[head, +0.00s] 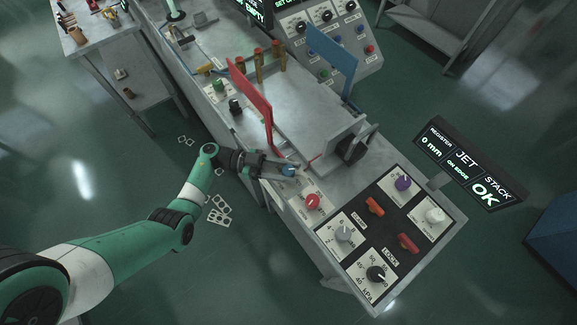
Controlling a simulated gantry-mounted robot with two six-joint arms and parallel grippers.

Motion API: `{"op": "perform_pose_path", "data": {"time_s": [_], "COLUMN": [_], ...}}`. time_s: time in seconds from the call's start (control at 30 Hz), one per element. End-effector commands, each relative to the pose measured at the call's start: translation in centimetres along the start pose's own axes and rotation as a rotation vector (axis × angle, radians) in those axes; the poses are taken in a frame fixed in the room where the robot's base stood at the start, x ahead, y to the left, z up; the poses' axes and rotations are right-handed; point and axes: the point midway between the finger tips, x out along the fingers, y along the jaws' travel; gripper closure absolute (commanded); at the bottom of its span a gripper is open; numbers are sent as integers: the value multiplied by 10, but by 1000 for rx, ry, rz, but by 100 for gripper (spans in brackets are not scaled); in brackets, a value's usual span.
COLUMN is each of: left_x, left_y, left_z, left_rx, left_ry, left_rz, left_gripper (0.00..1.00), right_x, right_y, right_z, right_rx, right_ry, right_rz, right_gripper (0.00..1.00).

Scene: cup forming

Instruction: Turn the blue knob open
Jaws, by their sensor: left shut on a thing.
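The blue knob (289,171) sits near the left edge of the machine bench, just above the red knob. My left gripper (283,170) reaches in from the left and is shut on the blue knob. Its fingers cover part of the knob, so the knob's marking and turned angle are hidden. My right gripper is not in the head view.
A red knob (311,201), a grey knob (343,233), a black dial (376,273), a purple knob (403,183) and red levers (375,206) crowd the panel. A red upright plate (252,100) stands above my gripper. A display (466,165) reads OK.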

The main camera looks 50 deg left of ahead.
Motion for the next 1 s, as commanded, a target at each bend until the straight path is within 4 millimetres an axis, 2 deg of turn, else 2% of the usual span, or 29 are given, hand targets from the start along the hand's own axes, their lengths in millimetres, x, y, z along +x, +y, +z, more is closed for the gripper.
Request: {"op": "perform_pose_path", "data": {"time_s": [0.57,0.6,0.7,0.73,0.77,1.0], "left_x": [0,0,0,0,0,0], "left_y": [0,0,0,0,0,0], "left_z": [1,1,1,1,1,1], "left_rx": [0,-1,-1,-1,-1,0], "left_ry": [-4,-4,-3,-3,-3,-2], "left_rz": [37,37,37,37,37,37], "left_gripper": [100,50,32,27,26,26], "right_x": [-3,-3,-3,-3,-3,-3], "right_y": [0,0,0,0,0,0], "right_z": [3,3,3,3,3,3], "right_rx": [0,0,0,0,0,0], "right_ry": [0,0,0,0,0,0], "right_rz": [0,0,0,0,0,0], "right_gripper": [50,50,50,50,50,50]}}
